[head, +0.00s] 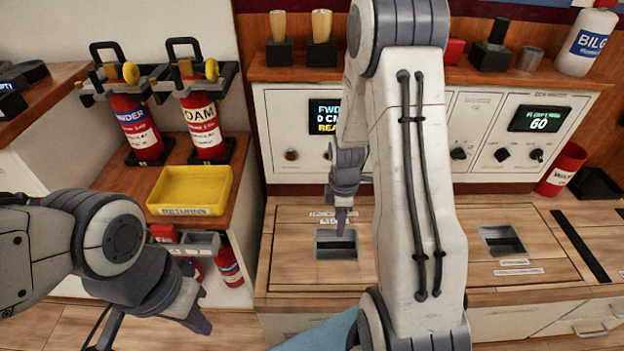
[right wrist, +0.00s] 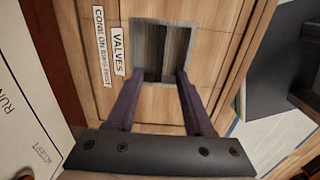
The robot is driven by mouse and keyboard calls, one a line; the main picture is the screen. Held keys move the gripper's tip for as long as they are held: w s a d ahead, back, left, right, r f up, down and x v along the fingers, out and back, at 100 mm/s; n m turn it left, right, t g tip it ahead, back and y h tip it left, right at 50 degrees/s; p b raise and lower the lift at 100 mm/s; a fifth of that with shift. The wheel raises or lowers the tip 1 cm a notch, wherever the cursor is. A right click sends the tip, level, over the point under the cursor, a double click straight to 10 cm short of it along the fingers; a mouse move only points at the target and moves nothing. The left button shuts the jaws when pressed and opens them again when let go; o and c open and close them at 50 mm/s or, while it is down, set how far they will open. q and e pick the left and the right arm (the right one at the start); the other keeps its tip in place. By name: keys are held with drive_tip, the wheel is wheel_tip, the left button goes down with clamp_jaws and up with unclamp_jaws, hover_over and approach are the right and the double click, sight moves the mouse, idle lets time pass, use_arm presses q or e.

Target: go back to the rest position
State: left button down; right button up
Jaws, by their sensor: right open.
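My right gripper (head: 343,222) hangs over a recessed square opening (head: 336,245) in the wooden counter, with its arm crossing the middle of the head view. In the right wrist view the right gripper (right wrist: 156,100) has its two purple fingers wide apart, with nothing between them. Their tips are at the near edge of the metal-framed opening (right wrist: 189,45), beside a label reading VALVES (right wrist: 118,50). My left gripper (head: 197,318) is low at the left, in front of the side shelf. Its fingers are partly hidden, so its opening is unclear.
A yellow RETURNS tray (head: 190,211) and two red extinguishers (head: 135,125) (head: 203,125) stand on the left shelf. A control panel (head: 285,110) rises behind the counter. A second opening (head: 502,240) lies to the right. A red can (head: 562,170) stands at the far right.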

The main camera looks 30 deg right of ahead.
drive_tip(key=s+a+r+m, duration=0.2)
drive_tip(key=s+a+r, duration=0.2)
drive_tip(key=a+r, duration=0.45)
drive_tip(key=s+a+r+m, duration=0.1)
drive_tip(key=s+a+r, duration=0.35)
drive_tip(key=a, duration=0.75)
drive_tip(key=s+a+r+m+y+p, duration=0.1)
drive_tip(key=s+a+r, duration=0.15)
drive_tip(key=s, duration=0.25)
drive_tip(key=s+a+r+m, duration=0.1)
drive_tip(key=s+a+r, duration=0.15)
drive_tip(key=s, duration=0.25)
wheel_tip(320, 180, up, 30)
drive_tip(key=p, duration=2.9)
drive_tip(key=shift+d+m, duration=0.3)
drive_tip(key=shift+d, duration=0.15)
